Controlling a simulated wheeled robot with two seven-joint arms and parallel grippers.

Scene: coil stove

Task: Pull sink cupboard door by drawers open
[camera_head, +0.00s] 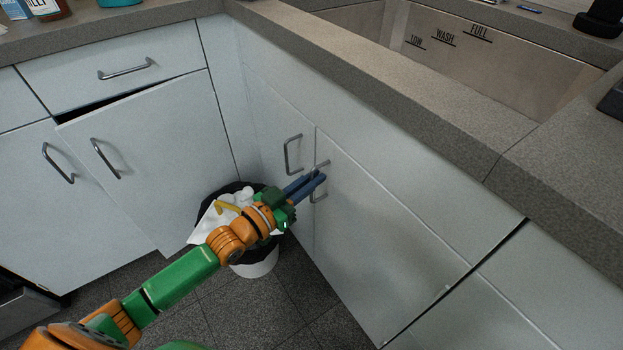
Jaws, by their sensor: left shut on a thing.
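Two pale sink cupboard doors stand side by side under the sink counter. The nearer door (385,245) has a metal handle (319,194), and the farther door (278,125) has its own metal handle (287,158). My left gripper (318,177) reaches across from the left, with its blue fingers shut on the nearer door's handle. The fingers hide part of that handle. I see no clear gap around this door; it looks flush with its neighbour. My right gripper is not in view.
A white bin (257,267) with a black liner and rubbish stands in the corner below my left forearm. A left-hand cupboard door (150,165) is slightly ajar, with a dark gap on top. Tiled floor (300,310) in front is clear.

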